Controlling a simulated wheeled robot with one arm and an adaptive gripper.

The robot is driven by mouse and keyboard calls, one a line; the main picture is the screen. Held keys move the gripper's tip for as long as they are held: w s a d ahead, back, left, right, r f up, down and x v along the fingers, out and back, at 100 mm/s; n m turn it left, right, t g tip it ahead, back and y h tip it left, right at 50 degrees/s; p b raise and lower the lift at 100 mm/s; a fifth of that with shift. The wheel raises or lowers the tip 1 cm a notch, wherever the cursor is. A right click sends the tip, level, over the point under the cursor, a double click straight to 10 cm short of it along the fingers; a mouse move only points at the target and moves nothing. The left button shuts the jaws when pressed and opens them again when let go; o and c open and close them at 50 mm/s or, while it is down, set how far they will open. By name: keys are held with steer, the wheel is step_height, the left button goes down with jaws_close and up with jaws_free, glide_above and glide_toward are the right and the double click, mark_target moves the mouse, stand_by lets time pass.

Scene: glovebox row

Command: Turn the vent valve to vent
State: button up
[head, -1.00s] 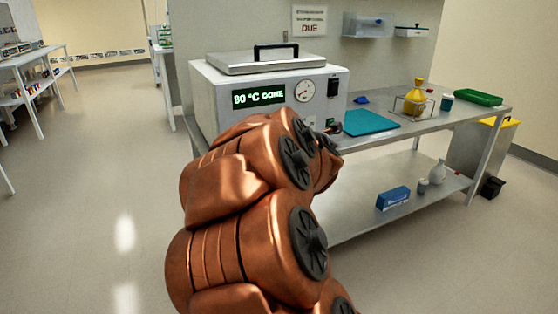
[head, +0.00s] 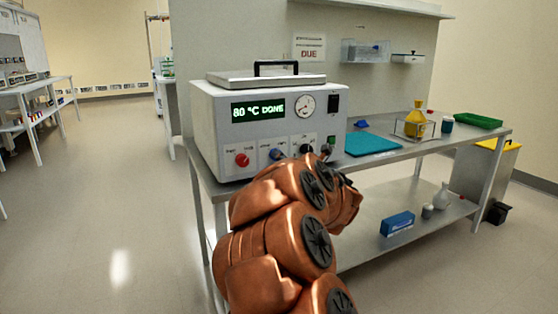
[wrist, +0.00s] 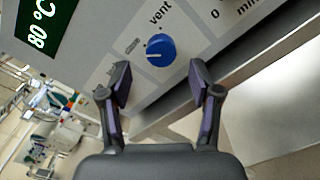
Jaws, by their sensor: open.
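The vent valve is a round blue knob (wrist: 161,49) on the oven's pale front panel, with a white mark on its left side in the wrist view. The word "vent" is printed above it there, with a smaller, blurred label to its upper left. In the head view the blue knob (head: 277,155) sits under the display, right of a red knob. My gripper (wrist: 160,74) is open and empty; its two fingers lie below the knob in the wrist view, to either side, with no clear contact. In the head view my arm hides the gripper.
The white oven (head: 208,125) stands on a steel bench and its display (head: 258,110) reads "80 °C DONE". A red knob (head: 242,160) is left of the blue one. A teal mat (head: 372,144) and yellow flask (head: 416,120) are on the bench to the right. Open floor lies left.

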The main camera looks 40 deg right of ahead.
steer(key=x, duration=0.4)
steer(key=shift+w+f+b, duration=0.1)
steer(key=shift+b, duration=0.2)
steer(key=c, duration=1.1)
steer(key=shift+c, duration=0.2)
